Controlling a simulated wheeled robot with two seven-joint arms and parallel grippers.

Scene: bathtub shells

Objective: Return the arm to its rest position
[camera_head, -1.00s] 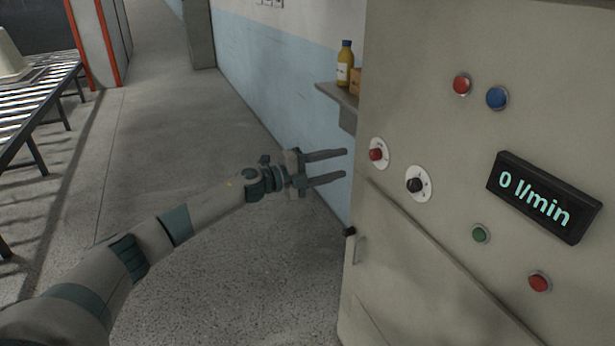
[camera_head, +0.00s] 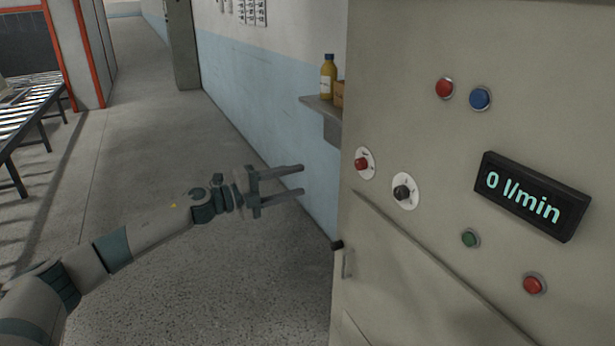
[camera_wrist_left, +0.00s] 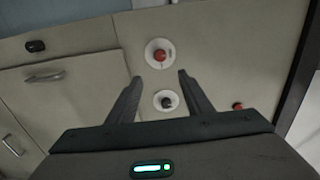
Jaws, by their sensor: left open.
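My left arm comes in from the lower left in the head view. My left gripper (camera_head: 300,180) is open and empty, its two fingers apart and pointing right toward the control cabinet (camera_head: 420,130). Clear space lies between the fingertips and the cabinet's left edge. In the left wrist view the open fingers (camera_wrist_left: 158,85) point at the cabinet front, with a red knob (camera_wrist_left: 160,56) and a black knob (camera_wrist_left: 166,101) showing between and beyond them. My right gripper is not in view.
The cabinet has a red knob (camera_head: 362,163), a black knob (camera_head: 403,193), several buttons and a display (camera_head: 532,196) reading 0 l/min. A shelf (camera_head: 322,106) holds a yellow bottle (camera_head: 328,78). A roller conveyor (camera_head: 30,112) stands at the left. The floor between is free.

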